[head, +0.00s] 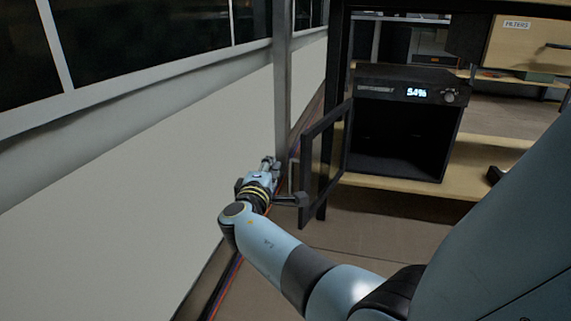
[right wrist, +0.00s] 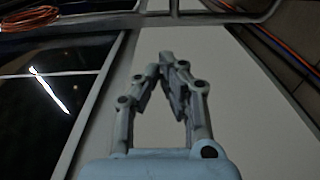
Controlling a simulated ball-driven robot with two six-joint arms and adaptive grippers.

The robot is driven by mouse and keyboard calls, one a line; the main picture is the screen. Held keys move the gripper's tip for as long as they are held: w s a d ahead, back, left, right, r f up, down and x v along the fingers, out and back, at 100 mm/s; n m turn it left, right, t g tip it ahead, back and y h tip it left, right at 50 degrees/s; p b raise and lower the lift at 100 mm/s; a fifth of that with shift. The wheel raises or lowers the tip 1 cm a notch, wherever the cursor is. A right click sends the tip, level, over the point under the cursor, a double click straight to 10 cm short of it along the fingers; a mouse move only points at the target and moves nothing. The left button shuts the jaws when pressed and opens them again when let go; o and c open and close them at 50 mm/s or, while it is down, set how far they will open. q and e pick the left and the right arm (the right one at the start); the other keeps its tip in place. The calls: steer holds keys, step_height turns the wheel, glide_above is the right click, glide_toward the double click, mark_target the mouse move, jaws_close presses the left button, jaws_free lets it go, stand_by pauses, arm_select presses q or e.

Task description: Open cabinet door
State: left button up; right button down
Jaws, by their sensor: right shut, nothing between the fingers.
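The black cabinet (head: 402,135) stands on a wooden shelf and has a lit display reading about 54%. Its framed door (head: 325,160) stands swung wide open to the left, and the dark inside is exposed and looks empty. My right gripper (head: 268,163) is left of the door, between it and the pale wall, apart from the door's outer frame as far as I can tell. In the right wrist view the gripper's fingertips (right wrist: 168,58) meet, with nothing between them. My left gripper is not in view.
A pale wall panel (head: 130,180) runs close along the left, with dark windows above. A grey post (head: 283,80) stands just behind my right gripper. A wooden drawer (head: 525,45) labelled FILTERS is at upper right. Cables run along the floor by the wall.

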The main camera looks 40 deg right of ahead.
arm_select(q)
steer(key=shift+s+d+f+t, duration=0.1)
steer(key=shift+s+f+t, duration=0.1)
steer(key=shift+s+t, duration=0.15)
arm_select(e)
steer(key=shift+s+d, duration=0.2)
steer(key=shift+d, duration=2.35)
